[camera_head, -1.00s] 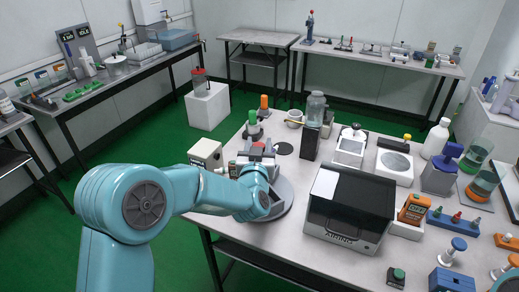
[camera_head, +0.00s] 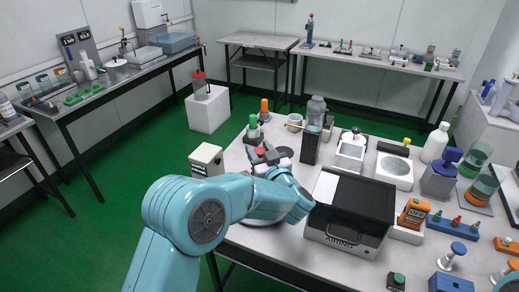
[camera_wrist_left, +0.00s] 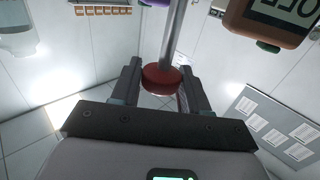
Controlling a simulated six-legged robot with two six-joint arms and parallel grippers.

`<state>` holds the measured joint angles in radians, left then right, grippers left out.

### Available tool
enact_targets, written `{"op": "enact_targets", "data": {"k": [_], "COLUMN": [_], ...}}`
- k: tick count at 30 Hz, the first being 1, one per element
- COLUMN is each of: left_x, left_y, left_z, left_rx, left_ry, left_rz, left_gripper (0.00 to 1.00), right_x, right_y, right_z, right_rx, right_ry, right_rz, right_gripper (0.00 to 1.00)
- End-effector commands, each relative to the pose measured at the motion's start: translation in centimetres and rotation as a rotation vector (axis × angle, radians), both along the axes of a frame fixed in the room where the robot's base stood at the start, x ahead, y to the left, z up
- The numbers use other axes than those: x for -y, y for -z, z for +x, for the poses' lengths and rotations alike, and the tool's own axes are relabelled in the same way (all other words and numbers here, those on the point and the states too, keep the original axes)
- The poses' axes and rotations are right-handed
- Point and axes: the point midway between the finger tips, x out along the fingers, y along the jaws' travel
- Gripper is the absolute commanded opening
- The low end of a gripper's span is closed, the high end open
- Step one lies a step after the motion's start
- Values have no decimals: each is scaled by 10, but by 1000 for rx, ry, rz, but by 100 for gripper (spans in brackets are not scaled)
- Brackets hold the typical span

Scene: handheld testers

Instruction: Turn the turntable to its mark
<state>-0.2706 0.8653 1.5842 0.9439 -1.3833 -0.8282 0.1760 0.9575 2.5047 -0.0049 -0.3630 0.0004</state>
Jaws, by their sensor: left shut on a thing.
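The turntable (camera_head: 240,238) is a grey round disc at the table's front left in the head view. My left arm hides most of it, and I cannot make out its mark. My left gripper (camera_head: 265,157) is over the turntable's far side. In the left wrist view, its two dark fingers (camera_wrist_left: 160,72) are shut on a red knob (camera_wrist_left: 158,82) with a metal rod (camera_wrist_left: 174,35) rising from it. An orange tester (camera_wrist_left: 268,22) hangs into the upper right of that view. My right gripper is not in view.
A cream box (camera_head: 206,160) stands left of the gripper. A black-lidded printer-like case (camera_head: 350,208) stands close on the right of my arm. Bottles (camera_head: 316,113), scales (camera_head: 394,170) and another orange tester (camera_head: 413,214) crowd the table behind and to the right.

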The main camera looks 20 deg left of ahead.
Motion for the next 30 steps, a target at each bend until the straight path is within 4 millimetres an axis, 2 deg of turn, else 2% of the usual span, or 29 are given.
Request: {"op": "enact_targets", "data": {"k": [12, 29, 30], "left_x": [-1, -1, -1], "left_y": [0, 0, 0], "left_z": [0, 0, 0], "left_rx": [-2, -1, -1], "left_ry": [-98, -110, -110], "left_rz": [1, 1, 1], "left_gripper": [0, 0, 58], "right_x": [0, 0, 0], "right_y": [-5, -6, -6], "right_z": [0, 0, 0], "right_rx": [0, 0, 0], "right_ry": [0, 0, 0], "right_rz": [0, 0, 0], "right_gripper": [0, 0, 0]}}
